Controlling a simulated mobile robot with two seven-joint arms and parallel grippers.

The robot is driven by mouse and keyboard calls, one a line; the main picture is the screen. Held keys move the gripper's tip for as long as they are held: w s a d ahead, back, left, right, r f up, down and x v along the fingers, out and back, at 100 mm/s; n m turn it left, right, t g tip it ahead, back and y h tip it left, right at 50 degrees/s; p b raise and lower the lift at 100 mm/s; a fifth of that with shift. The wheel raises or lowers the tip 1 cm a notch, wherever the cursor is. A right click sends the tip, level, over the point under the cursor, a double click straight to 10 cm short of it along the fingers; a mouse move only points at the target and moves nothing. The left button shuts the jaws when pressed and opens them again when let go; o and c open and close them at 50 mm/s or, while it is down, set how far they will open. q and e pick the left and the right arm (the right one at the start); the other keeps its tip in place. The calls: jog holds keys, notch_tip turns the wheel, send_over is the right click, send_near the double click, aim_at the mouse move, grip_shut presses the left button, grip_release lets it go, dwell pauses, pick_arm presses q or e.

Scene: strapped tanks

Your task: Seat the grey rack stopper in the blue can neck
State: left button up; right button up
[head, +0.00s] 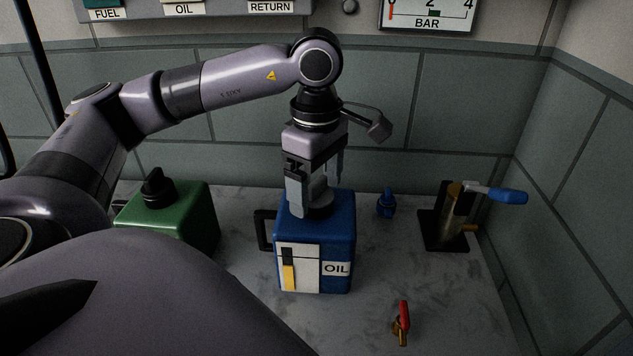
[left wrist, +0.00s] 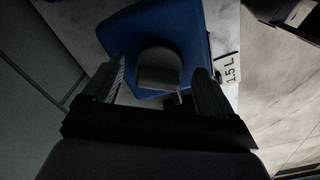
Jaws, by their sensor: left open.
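The blue can (head: 343,228), labelled OIL, stands upright on the bench. My left gripper (head: 316,196) points down over its top, fingers open and apart. A grey stopper (head: 318,207) sits at the can's neck between the fingers. In the left wrist view the grey stopper (left wrist: 160,68) shows between the two open fingers (left wrist: 160,88), over the top of the blue can (left wrist: 188,22). The neck itself is hidden by the stopper and fingers, so I cannot tell how deep it sits. My right gripper is not in view.
A green can (head: 195,215) with a black cap stands left. A small blue piece (head: 386,204), a blue-levered brass fitting (head: 452,215) and a red-handled valve (head: 402,322) are to the right. A labelled rack (head: 215,9) and a gauge (head: 428,14) are on the wall.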

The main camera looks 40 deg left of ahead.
aim_at(316, 183)
pick_arm(q)
notch_tip(316, 183, up, 7)
jog(key=shift+r, duration=0.1)
dwell(0.4)
jog(key=shift+s+d, duration=0.1)
dwell(0.5)
